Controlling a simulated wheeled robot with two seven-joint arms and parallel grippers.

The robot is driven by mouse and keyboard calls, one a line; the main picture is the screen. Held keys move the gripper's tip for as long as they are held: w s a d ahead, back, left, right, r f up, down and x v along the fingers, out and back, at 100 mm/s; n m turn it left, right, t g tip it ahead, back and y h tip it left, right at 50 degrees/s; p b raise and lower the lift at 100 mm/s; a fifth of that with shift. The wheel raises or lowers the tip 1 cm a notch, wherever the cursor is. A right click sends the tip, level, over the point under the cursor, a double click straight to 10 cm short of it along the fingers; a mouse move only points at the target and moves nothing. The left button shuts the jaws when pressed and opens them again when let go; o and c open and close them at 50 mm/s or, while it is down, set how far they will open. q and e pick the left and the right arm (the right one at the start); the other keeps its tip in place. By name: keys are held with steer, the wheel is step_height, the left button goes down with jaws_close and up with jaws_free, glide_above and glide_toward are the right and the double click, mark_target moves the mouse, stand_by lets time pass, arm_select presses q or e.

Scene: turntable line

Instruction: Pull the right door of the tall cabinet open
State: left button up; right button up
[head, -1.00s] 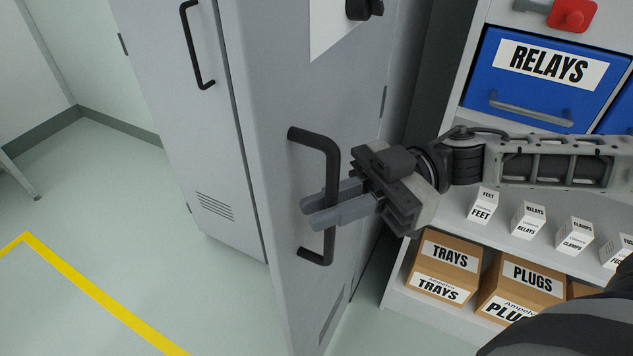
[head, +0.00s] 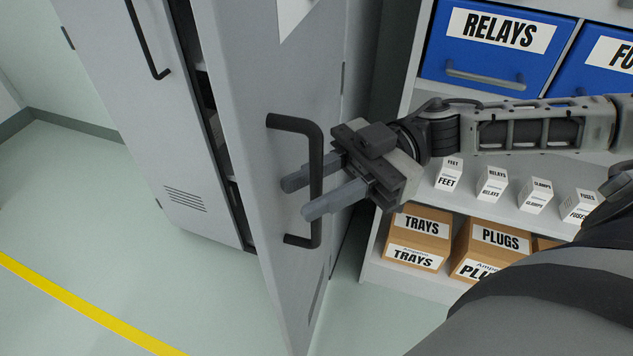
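The right door (head: 285,90) of the tall grey cabinet stands ajar, swung out toward me. A dark gap with shelves shows between it and the left door (head: 130,80). The right door has a black bar handle (head: 317,150). My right gripper (head: 308,198) is at this handle, with its fingers spread apart. The upper finger passes behind the upright bar and the lower finger crosses in front of it, with a visible gap between them. My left gripper is not in view.
A shelf unit at the right holds a blue RELAYS bin (head: 490,50), small white boxes (head: 491,184) and brown cartons (head: 417,238). My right arm passes in front of it. The floor (head: 100,260) at the left is clear, with a yellow line (head: 85,308).

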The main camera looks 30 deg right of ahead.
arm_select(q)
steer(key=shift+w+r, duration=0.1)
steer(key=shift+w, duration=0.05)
arm_select(e)
steer(key=shift+d+f, duration=0.1)
steer(key=shift+d, duration=0.1)
arm_select(q)
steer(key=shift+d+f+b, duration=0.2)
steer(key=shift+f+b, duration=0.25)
steer(key=shift+b, duration=0.45)
arm_select(e)
steer(key=d, duration=1.5)
steer(key=shift+d, duration=0.3)
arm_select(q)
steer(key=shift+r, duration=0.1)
